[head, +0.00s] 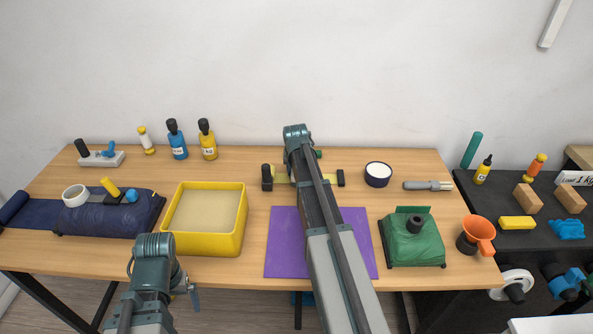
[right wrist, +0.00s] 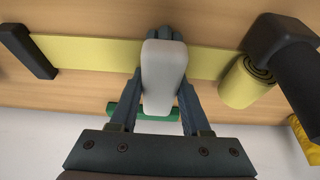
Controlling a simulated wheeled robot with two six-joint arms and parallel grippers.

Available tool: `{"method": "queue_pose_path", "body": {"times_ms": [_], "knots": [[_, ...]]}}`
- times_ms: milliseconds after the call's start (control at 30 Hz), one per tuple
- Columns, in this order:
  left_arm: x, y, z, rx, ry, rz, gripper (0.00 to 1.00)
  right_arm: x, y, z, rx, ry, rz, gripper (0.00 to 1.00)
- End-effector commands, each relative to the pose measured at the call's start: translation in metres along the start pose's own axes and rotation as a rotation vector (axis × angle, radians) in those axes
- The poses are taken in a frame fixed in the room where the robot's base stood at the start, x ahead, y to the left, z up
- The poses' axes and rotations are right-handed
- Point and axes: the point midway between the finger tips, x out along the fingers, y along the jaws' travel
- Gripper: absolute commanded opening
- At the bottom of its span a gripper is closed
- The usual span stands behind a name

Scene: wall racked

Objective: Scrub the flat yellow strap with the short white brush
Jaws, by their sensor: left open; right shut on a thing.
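The flat yellow strap (right wrist: 92,50) lies along the table between two black blocks, with a rolled end at the right in the right wrist view. In the head view its right part (head: 329,178) shows beside my arm. My right gripper (right wrist: 162,42) is shut on the short white brush (right wrist: 163,75), which is over the strap. Its bristles are hidden, so I cannot tell whether they touch. In the head view my arm hides the brush and right gripper. My left gripper (head: 191,289) is open, low at the table's front edge, and only partly visible.
Black blocks (head: 267,177) (head: 341,178) stand at the strap's ends. A yellow bin (head: 240,235) is left and a purple mat (head: 285,245) in front. A white-topped bowl (head: 378,174) and green bag-like object (head: 414,243) are right. Bottles (head: 177,140) stand at the back.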

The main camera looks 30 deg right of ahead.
Motion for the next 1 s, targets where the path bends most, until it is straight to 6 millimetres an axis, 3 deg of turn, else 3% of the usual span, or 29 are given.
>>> {"method": "queue_pose_path", "body": {"times_ms": [633, 1000], "knots": [[0.002, 0.0, 0.0, 0.0, 0.0, 0.0, 1.0, -0.009, 0.0, 0.026, 0.0, -0.002, 0.0, 0.0], [0.002, 0.0, 0.0, 0.0, 0.0, 0.0, 1.0, -0.009, 0.001, 0.028, 0.0, -0.006, 0.0, 0.0]]}}
